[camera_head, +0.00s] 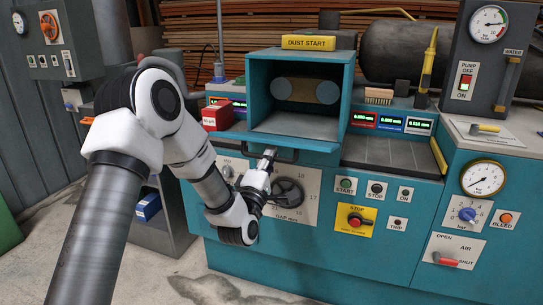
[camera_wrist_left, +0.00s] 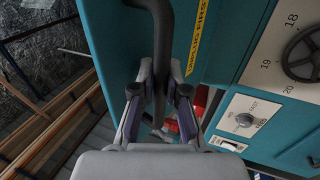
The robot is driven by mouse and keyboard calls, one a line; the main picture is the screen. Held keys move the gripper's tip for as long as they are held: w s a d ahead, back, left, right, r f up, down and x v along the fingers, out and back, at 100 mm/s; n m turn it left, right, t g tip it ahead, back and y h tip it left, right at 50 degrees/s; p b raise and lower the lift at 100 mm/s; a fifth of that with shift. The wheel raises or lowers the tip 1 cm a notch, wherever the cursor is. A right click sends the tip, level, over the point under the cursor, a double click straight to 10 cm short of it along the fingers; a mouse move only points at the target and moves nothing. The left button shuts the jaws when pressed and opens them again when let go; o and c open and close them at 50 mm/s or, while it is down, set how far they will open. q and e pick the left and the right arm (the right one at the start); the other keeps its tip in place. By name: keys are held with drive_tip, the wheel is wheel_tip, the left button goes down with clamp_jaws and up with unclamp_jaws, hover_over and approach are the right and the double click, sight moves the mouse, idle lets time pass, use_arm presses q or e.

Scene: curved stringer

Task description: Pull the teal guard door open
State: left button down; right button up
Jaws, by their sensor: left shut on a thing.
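The teal guard door (camera_head: 317,143) is a flap along the lower front of the teal housing (camera_head: 258,92). It is swung down and out, and the housing's front is open, showing two grey rollers with a belt. The door's dark bar handle (camera_head: 289,156) is on its front edge. In the left wrist view, my left gripper's fingers (camera_wrist_left: 160,75) are closed around the dark handle (camera_wrist_left: 163,28), with a teal panel (camera_wrist_left: 112,40) behind. My right gripper is in neither view.
A handwheel (camera_head: 288,193) is just below and right of my gripper. A red box (camera_head: 217,116) stands left of the housing. The panel carries buttons and a red stop knob (camera_head: 355,219). Concrete floor is clear at the lower left.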

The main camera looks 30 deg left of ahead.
use_arm(q)
drive_tip(key=shift+s+f+b, duration=0.2)
drive_tip(key=shift+f+b, duration=1.1)
drive_tip(key=shift+f, duration=0.8)
drive_tip(key=c, duration=1.2)
unclamp_jaws()
